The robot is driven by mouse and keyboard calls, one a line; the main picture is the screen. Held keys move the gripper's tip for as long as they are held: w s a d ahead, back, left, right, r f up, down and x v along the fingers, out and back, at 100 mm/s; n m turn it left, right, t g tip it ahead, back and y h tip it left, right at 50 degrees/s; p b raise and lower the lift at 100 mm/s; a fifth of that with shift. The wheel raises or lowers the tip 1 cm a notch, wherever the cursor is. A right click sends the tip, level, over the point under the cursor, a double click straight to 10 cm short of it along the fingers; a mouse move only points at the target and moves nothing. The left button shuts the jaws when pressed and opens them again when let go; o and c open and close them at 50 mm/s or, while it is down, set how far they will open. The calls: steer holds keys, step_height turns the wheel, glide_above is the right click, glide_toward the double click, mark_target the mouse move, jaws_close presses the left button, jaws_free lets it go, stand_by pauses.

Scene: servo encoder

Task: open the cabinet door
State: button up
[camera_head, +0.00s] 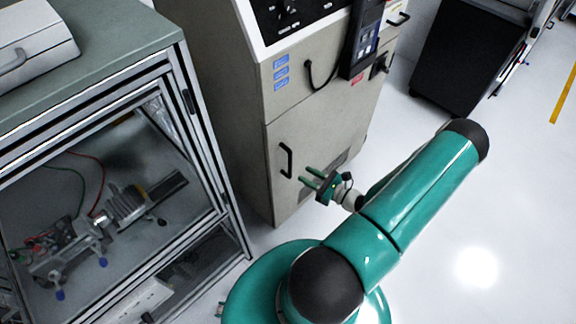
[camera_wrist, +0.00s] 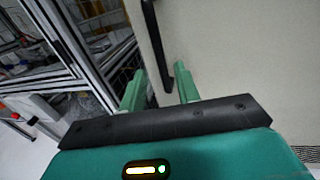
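The cabinet is a grey-beige upright unit with a flat lower door (camera_head: 320,135), which looks closed. A black vertical bar handle (camera_head: 286,160) sits near the door's left edge. My gripper (camera_head: 305,175) is in front of the door, close to the lower part of the handle.
A metal-framed glass enclosure (camera_head: 190,100) with equipment inside stands close on the left. The cabinet's upper panel carries a black handheld device (camera_head: 362,40) and a hanging cable. A black unit (camera_head: 465,55) stands at the back right. The white floor (camera_head: 500,200) on the right is clear.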

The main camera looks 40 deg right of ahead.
mark_target(290, 166)
steer(key=x, duration=0.8)
jaws_close()
